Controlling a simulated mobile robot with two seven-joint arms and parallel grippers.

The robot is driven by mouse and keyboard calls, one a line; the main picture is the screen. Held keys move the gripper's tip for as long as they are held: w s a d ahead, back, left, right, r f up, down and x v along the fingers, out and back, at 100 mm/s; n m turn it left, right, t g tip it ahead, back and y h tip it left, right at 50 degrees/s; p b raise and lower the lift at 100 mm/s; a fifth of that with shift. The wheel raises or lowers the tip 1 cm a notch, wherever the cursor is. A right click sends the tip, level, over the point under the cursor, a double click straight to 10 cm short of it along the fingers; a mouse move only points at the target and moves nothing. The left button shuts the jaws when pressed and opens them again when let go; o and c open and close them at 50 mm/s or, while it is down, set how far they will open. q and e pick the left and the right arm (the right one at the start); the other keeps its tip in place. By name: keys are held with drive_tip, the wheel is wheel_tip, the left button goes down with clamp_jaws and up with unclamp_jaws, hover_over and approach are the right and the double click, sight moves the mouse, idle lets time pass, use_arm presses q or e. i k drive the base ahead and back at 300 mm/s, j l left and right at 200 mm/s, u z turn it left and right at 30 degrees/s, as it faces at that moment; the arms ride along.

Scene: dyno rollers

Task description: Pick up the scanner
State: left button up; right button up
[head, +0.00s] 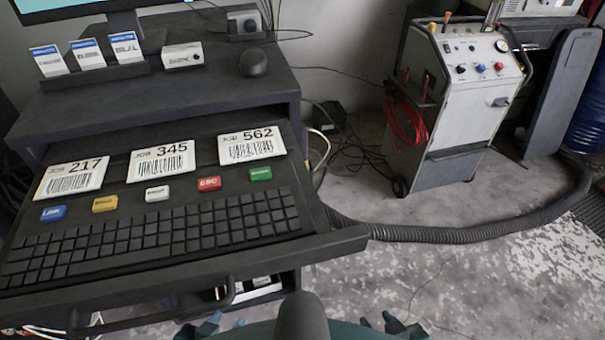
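I cannot surely pick out a scanner. A small pale device with a dark round part (243,24) stands at the back of the desk top beside a dark cable, and I cannot tell if it is the scanner. A small white box with dark lettering (182,56) sits left of it. A black rounded mouse-like object (253,63) lies in front of them. My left gripper (212,326) and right gripper (392,326) show only as teal-blue tips at the bottom edge, well apart from these things. Whether they are open or shut is unclear.
A pulled-out drawer holds a keyboard (150,235), several coloured keys and job cards 217 (72,180), 345 (160,160) and 562 (251,146). A grey wheeled machine (450,100) stands right, with a thick hose (470,233) across the floor. Open floor lies lower right.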

sight(304, 131)
drive_tip(key=k+u, duration=0.1)
drive_tip(key=u, duration=0.25)
drive_tip(key=k+u, duration=0.1)
drive_tip(key=u, duration=0.25)
drive_tip(key=k+j+u, duration=0.1)
drive_tip(key=u, duration=0.25)
drive_tip(key=l+u, duration=0.1)
drive_tip(key=u, duration=0.35)
drive_tip(key=l+u, duration=0.1)
drive_tip(key=u, duration=0.4)
drive_tip(key=l+u, duration=0.1)
drive_tip(key=u, duration=0.35)
drive_tip(key=k+l, duration=0.1)
drive_tip(key=l, duration=0.45)
drive_tip(key=k+l, duration=0.15)
drive_tip(key=l, duration=0.35)
drive_tip(key=k+l, duration=0.1)
drive_tip(key=l, duration=0.45)
drive_tip(key=k+l, duration=0.1)
drive_tip(key=l, duration=0.4)
drive_tip(key=k+l, duration=0.1)
drive_tip(key=l, duration=0.45)
drive_tip(key=k+l, duration=0.15)
drive_tip(key=l, duration=0.35)
drive_tip(key=k+l, duration=0.1)
drive_tip(key=l, duration=0.45)
drive_tip(key=k+l, duration=0.1)
drive_tip(key=l, duration=0.4)
